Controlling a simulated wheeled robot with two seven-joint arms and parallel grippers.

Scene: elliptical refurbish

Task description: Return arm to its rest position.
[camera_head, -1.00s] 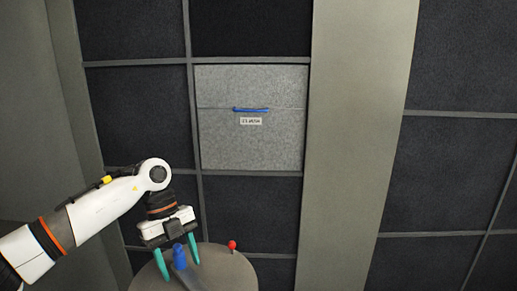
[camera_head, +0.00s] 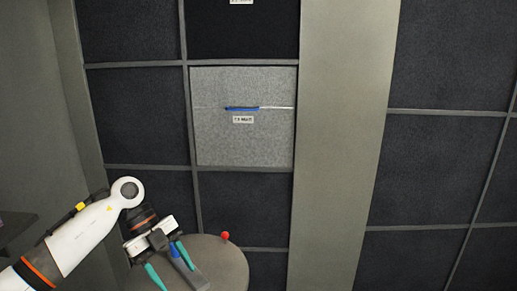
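My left arm comes in from the left edge, and its gripper (camera_head: 171,264) hangs low over a round grey table (camera_head: 232,270). Its two teal fingers are spread apart, with a blue-and-grey object (camera_head: 187,268) visible between or beyond them. The fingers do not appear closed on it, though the exact depth between them is hard to tell. My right gripper is not in view.
A red ball-topped piece (camera_head: 225,236) is at the table's far edge. Behind stands a dark panelled wall with a light grey panel (camera_head: 245,145) bearing a blue strip (camera_head: 242,108) and a label. A grey-green pillar (camera_head: 343,150) is to the right.

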